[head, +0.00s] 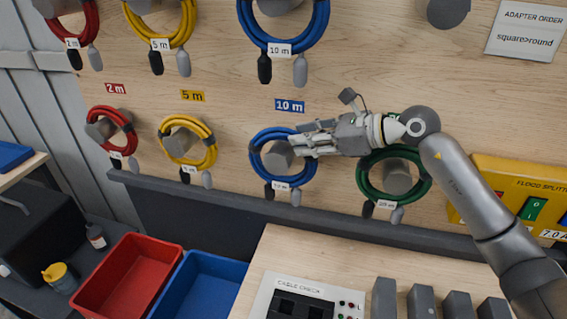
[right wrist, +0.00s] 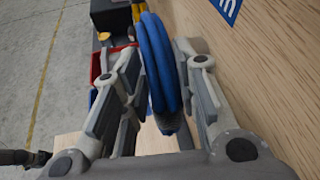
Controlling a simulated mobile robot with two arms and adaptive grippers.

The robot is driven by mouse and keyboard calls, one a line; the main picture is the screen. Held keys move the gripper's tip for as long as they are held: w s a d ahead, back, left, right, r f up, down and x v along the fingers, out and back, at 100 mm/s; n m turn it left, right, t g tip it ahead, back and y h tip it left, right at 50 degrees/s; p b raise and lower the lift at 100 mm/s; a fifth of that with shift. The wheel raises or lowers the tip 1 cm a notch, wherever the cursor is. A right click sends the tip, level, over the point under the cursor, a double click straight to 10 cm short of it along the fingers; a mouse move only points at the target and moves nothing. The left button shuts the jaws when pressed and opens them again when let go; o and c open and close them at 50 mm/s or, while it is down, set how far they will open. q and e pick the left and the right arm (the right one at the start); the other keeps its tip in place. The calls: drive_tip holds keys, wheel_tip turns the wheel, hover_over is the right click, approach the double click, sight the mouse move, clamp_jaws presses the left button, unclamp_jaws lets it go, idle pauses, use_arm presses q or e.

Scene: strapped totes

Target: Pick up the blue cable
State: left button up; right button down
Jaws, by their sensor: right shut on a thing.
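The lower blue cable (head: 262,171) is a coil on a round peg on the wooden board, under the blue 10 m label (head: 289,105). A white tag and two connectors hang below it. My right gripper (head: 298,144) reaches it from the right and is shut on the coil's upper part. In the right wrist view the blue strands (right wrist: 158,70) run between the two fingers. The coil still hangs around the peg. A second blue cable (head: 246,32), tagged 10 m, hangs above it. My left gripper is not in view.
A green cable (head: 364,184) hangs close to the right, under my right wrist. Red (head: 91,124) and yellow (head: 165,146) coils hang to the left. A dark ledge (head: 220,200) runs below. Red (head: 130,270) and blue (head: 205,275) totes and a cable-check box (head: 262,303) stand beneath.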

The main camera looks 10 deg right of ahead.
drive_tip(key=shift+a, duration=0.1)
drive_tip(key=shift+r, duration=0.3)
drive_tip(key=shift+w+a+f, duration=0.1)
drive_tip(key=shift+w, duration=0.1)
